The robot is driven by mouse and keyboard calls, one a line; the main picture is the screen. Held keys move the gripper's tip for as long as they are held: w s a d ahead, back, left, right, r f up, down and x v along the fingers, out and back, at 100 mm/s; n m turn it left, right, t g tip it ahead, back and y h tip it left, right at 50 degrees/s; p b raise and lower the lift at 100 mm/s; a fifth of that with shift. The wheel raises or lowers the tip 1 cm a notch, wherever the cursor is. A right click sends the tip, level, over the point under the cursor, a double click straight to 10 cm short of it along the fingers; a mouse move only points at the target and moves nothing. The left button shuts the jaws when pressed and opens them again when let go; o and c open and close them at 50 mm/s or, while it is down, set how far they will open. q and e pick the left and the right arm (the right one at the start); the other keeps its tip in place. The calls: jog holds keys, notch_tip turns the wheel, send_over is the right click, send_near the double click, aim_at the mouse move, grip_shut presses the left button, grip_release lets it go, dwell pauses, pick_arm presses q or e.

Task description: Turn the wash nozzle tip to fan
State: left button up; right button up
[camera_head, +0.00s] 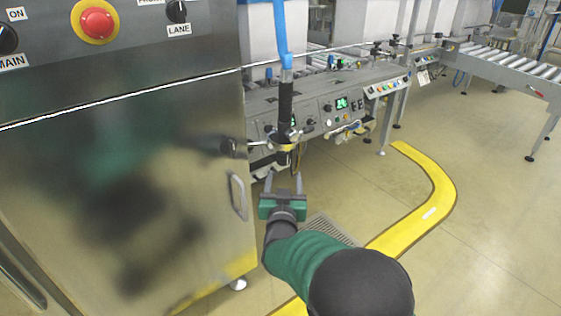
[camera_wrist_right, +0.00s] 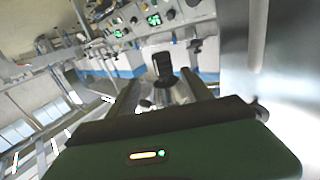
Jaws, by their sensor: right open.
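The wash nozzle (camera_head: 285,105) hangs upright on a blue hose beside the steel cabinet, with a black grip and a brass-coloured part lower down. Its dark tip (camera_head: 285,158) points down. My right gripper (camera_head: 284,176) is open just below the tip, its two fingers pointing up and apart, with nothing held. In the right wrist view a black cylindrical part, apparently the tip (camera_wrist_right: 163,66), shows beyond and between the open fingers (camera_wrist_right: 162,88). I cannot read the tip's setting. My left gripper is not in view.
The steel cabinet (camera_head: 120,190) stands close on the left, with a handle (camera_head: 238,195) and a red button (camera_head: 96,21). A control bench (camera_head: 340,105) stands behind. Open floor lies right, beyond a yellow line (camera_head: 420,215).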

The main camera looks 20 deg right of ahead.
aim_at(283, 156)
jog(key=b+x, duration=0.1)
jog(key=x, duration=0.3)
jog(key=b+x, duration=0.2)
jog(key=x, duration=0.3)
jog(key=b+x, duration=0.2)
jog(key=x, duration=0.2)
jog(key=shift+w+a+f, duration=0.2)
jog(key=shift+w, duration=0.05)
jog(key=shift+w+r, duration=0.15)
jog(key=shift+w, duration=0.15)
